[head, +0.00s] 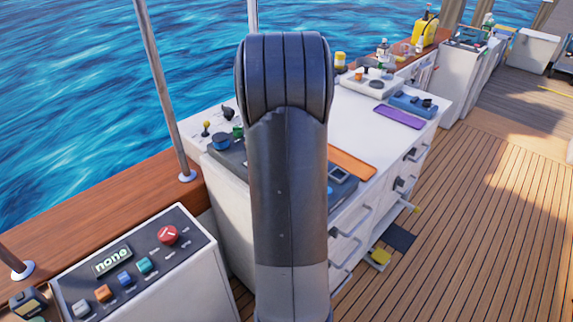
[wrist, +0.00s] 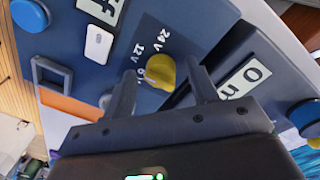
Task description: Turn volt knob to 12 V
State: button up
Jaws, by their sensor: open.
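The volt knob (wrist: 160,70) is a yellow knob on a dark panel in the wrist view. White labels beside it read 24V and 12V, with a third label partly hidden by the knob. I cannot tell which label it points to. My gripper (wrist: 161,73) is open, with one finger on each side of the knob. I cannot tell whether either finger touches it. In the head view my arm hides the gripper and the knob.
A blue button (wrist: 29,14), a white switch (wrist: 98,42) and a grey frame (wrist: 52,75) surround the knob. A second panel with a display (wrist: 243,84) lies close to the right finger. A white cabinet (head: 385,130) stands by the rail.

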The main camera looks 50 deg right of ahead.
notch_tip(320, 180, up, 10)
jog(key=shift+w+a+r, duration=0.15)
jog(key=shift+w, duration=0.05)
dwell(0.3)
jog(key=s+a+r+n+t, duration=0.15)
jog(key=a+r, duration=0.25)
jog(key=a, duration=0.7)
jog(key=s+a+r+n+t, duration=0.1)
jog(key=a+r+n, duration=0.2)
jog(key=a, duration=0.7)
jog(key=s+a+f+n+t, duration=0.1)
jog(key=s+a+n+t, duration=0.2)
jog(key=s+a, duration=0.8)
jog(key=a+n, duration=0.1)
jog(key=a, duration=0.3)
jog(key=shift+s+a+f, duration=0.35)
jog(key=shift+a, duration=0.05)
